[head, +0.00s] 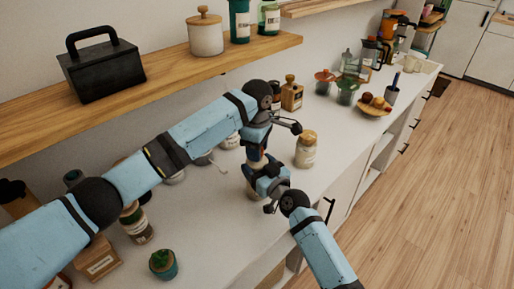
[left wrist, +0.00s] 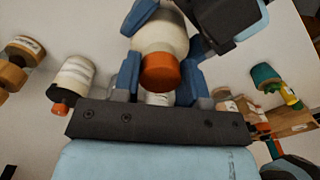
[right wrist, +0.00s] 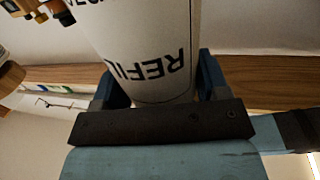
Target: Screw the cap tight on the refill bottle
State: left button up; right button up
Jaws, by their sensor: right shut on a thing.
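The refill bottle (right wrist: 140,50) is white with black "REFILL"-like lettering, partly cut off, in the right wrist view. My right gripper (right wrist: 153,88) is shut on its body. In the left wrist view the orange cap (left wrist: 160,72) sits at the end of the pale bottle (left wrist: 160,38); how tight it is cannot be seen. My left gripper (left wrist: 158,80) has a finger on each side of the cap and looks open around it. In the head view my left gripper (head: 257,140) is above my right gripper (head: 268,182), and they hide most of the bottle.
A jar with a tan lid (head: 306,150) stands close right of the grippers. A brown bottle (head: 291,93) is behind. A small potted plant (head: 162,264) and a dark bottle (head: 137,223) stand front left. The wooden shelf (head: 170,90) runs above. The counter's front middle is clear.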

pick_arm(q)
jog(key=shift+c, duration=0.8)
jog(key=m, duration=0.3)
jog(key=shift+m, duration=0.3)
jog(key=m, duration=1.7)
jog(key=shift+m, duration=0.4)
jog(key=m, duration=0.8)
jog(key=shift+m, duration=0.4)
jog(key=m, duration=0.5)
jog(key=shift+f+m, duration=0.1)
jog(key=shift+m, duration=0.2)
jog(key=o, duration=1)
